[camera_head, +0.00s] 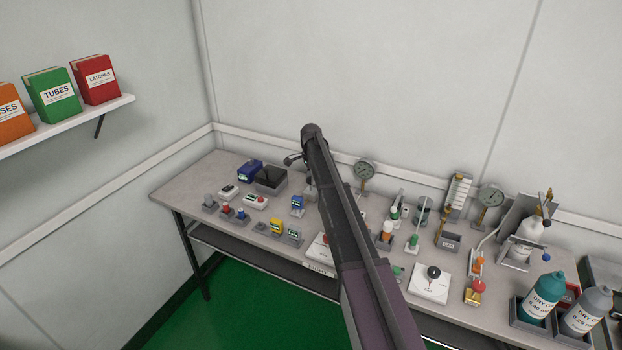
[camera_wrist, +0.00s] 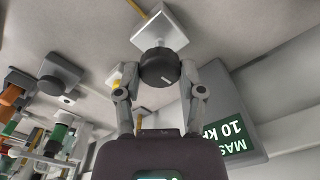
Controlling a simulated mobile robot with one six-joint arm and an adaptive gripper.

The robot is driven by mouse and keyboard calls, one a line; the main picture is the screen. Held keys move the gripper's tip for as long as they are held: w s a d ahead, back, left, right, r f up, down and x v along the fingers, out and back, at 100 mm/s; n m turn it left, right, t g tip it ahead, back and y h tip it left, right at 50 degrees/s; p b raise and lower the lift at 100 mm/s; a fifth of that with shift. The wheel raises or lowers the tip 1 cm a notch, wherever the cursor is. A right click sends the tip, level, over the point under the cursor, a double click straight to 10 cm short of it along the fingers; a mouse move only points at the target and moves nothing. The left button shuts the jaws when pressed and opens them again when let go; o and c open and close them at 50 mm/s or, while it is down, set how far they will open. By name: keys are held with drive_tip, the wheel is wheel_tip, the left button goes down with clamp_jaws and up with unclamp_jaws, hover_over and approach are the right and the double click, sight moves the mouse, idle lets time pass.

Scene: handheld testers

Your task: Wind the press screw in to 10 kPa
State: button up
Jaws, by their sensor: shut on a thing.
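In the wrist view a dark round knob (camera_wrist: 158,67) with a light index mark sits on a white square block (camera_wrist: 163,28); I take it for the press screw. My gripper (camera_wrist: 159,76) has one finger on each side of the knob and is shut on it. A green label (camera_wrist: 232,130) reading "MAS… 10 k…" is on a grey body at the right. In the head view my arm hides my gripper and the knob. A dial gauge (camera_head: 365,171) stands behind the arm; its reading is too small to tell.
The grey bench (camera_head: 185,192) is crowded on both sides of my arm. A second gauge (camera_head: 490,196), a white plate with a black knob (camera_head: 420,286), and teal (camera_head: 541,297) and grey (camera_head: 585,312) bottles stand right. Small testers stand left.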

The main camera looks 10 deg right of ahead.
drive_tip(key=shift+a+m, duration=0.1)
drive_tip(key=shift+m, duration=0.4)
drive_tip(key=o, duration=1.2)
drive_tip(key=shift+c, duration=0.2)
drive_tip(key=shift+n, duration=0.3)
